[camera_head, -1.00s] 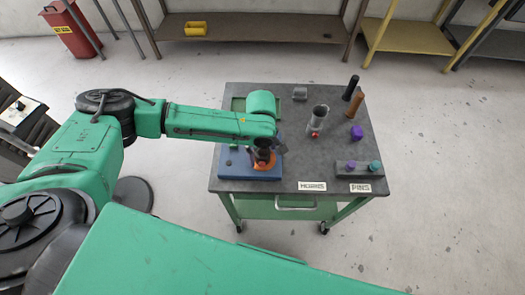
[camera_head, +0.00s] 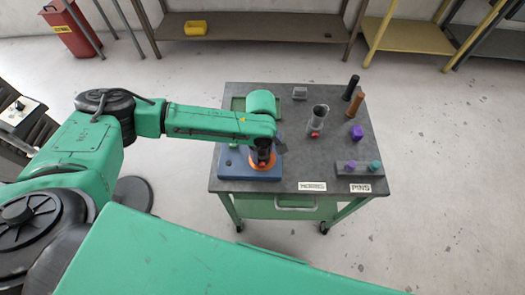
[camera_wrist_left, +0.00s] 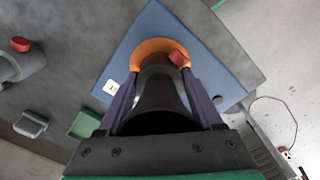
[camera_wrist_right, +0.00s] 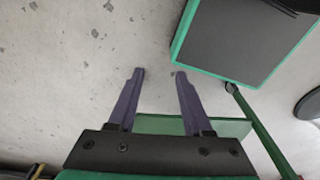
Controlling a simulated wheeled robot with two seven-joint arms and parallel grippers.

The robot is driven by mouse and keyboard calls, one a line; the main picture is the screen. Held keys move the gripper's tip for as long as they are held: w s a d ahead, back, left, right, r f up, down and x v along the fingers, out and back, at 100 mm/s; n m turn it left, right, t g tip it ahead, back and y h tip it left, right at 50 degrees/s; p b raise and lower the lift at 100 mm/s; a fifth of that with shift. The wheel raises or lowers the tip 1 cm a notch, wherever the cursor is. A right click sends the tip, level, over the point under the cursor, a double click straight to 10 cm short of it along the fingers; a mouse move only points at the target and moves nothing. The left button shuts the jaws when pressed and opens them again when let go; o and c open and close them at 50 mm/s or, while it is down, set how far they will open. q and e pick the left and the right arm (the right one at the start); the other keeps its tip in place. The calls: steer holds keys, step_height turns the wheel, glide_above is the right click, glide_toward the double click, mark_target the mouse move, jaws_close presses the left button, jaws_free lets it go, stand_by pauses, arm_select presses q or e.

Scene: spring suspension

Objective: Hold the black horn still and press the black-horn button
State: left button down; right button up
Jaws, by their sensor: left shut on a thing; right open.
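The black horn (camera_wrist_left: 158,95) stands in an orange ring (camera_wrist_left: 152,46) on the blue base (camera_wrist_left: 130,62). My left gripper (camera_wrist_left: 161,80) is shut on the black horn, one finger on each side. In the head view my left gripper (camera_head: 263,152) comes down over the ring and hides most of the horn. My right gripper (camera_wrist_right: 160,72) is open and empty in its wrist view, with bare floor behind its fingertips; it does not show in the head view.
The front middle of the top is clear.

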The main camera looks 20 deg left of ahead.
stand_by(0.3)
jaws_close()
stand_by(1.6)
